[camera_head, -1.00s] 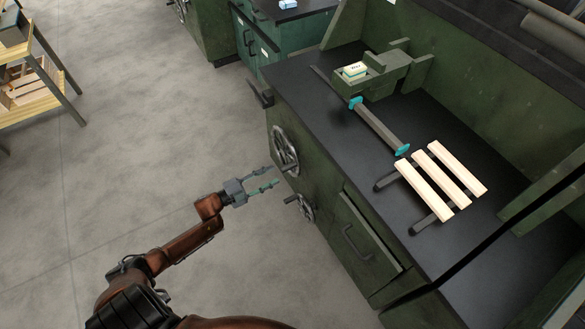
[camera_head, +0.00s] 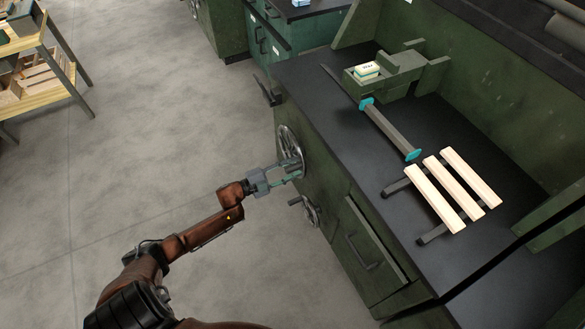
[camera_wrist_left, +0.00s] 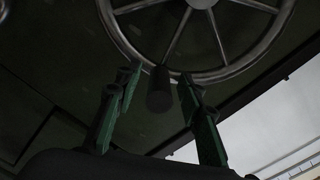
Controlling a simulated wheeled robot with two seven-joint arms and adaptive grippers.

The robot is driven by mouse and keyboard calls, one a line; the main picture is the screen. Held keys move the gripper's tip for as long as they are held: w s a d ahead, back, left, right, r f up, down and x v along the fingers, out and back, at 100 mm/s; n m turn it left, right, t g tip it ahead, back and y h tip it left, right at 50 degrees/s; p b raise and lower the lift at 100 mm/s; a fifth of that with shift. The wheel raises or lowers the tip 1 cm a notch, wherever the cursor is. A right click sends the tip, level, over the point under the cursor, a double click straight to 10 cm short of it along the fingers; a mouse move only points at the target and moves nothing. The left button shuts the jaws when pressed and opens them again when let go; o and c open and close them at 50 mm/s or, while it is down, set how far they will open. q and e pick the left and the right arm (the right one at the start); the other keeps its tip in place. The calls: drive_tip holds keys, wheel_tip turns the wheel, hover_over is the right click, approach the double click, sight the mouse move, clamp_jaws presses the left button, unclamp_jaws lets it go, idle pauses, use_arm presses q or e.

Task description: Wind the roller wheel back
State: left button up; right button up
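A larger metal handwheel (camera_head: 285,137) with spokes is on the green side of the workbench; it also shows in the left wrist view (camera_wrist_left: 222,74). Its dark round handle (camera_wrist_left: 159,92) sticks out toward the wrist camera. My left gripper (camera_head: 294,169) is at this handle. In the left wrist view its two green fingers (camera_wrist_left: 158,82) stand either side of the handle, with gaps visible, so it looks open around it. A smaller handwheel (camera_head: 312,213) with its own handle sits lower. The pictures do not say which is the roller wheel. My right gripper is not in view.
The black bench top (camera_head: 345,148) holds a bar with teal ends (camera_head: 390,131), three pale slats (camera_head: 455,183) on dark rails and a green fixture (camera_head: 390,80). A drawer handle (camera_head: 362,252) juts out below.

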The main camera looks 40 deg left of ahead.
use_arm(q)
clamp_jaws()
idle(0.6)
